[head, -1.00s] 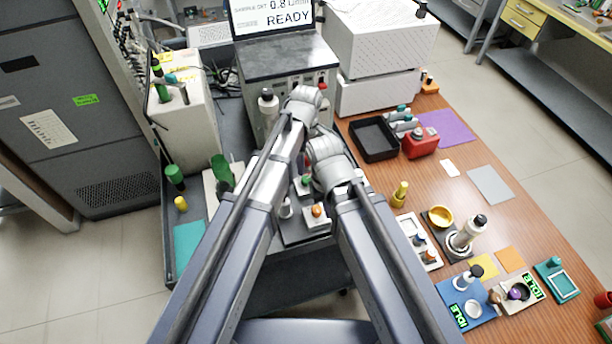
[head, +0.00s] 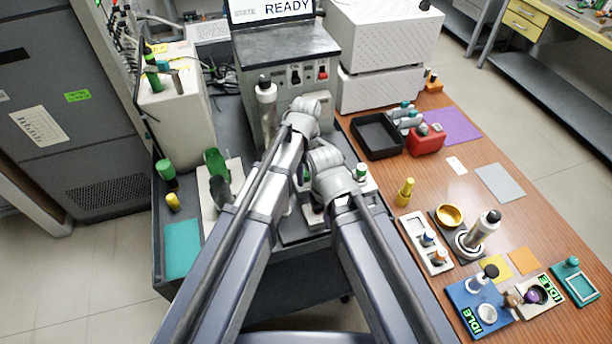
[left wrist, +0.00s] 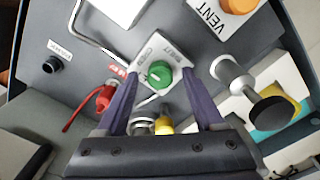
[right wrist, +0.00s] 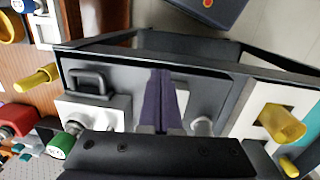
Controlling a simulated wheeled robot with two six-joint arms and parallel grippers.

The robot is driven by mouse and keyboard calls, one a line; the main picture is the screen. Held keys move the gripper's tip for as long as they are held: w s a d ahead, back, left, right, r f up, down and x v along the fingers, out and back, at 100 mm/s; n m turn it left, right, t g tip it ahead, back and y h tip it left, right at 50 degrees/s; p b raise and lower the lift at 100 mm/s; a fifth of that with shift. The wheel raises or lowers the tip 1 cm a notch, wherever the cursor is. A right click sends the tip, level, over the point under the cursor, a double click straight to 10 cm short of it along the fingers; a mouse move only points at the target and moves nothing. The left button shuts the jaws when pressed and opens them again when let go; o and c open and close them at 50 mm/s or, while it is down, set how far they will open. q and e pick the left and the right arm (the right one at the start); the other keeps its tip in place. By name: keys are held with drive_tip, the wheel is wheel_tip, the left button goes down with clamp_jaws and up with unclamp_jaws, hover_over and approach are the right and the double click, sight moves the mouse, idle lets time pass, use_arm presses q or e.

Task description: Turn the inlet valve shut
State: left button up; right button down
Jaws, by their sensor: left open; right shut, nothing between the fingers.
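A round green knob (left wrist: 160,74) sits on a white plate (left wrist: 150,52) with small lettering that looks like OPEN and SHUT. I take it for the inlet valve; which way it is turned I cannot tell. My left gripper (left wrist: 160,79) is open, with a finger to each side of the knob in the left wrist view and gaps visible on both sides. My right gripper (right wrist: 163,72) is shut and empty above the grey cart top. In the head view both grippers are hidden behind my wrists.
An orange knob (left wrist: 238,4) marked VENT, a red-handled part (left wrist: 104,97) and a black-capped silver post (left wrist: 228,70) surround the green knob. In the right wrist view, another green knob (right wrist: 61,146) and a yellow part (right wrist: 283,124) stand around my right gripper.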

use_arm(q)
drive_tip(key=shift+c, duration=0.3)
clamp_jaws()
idle(0.3)
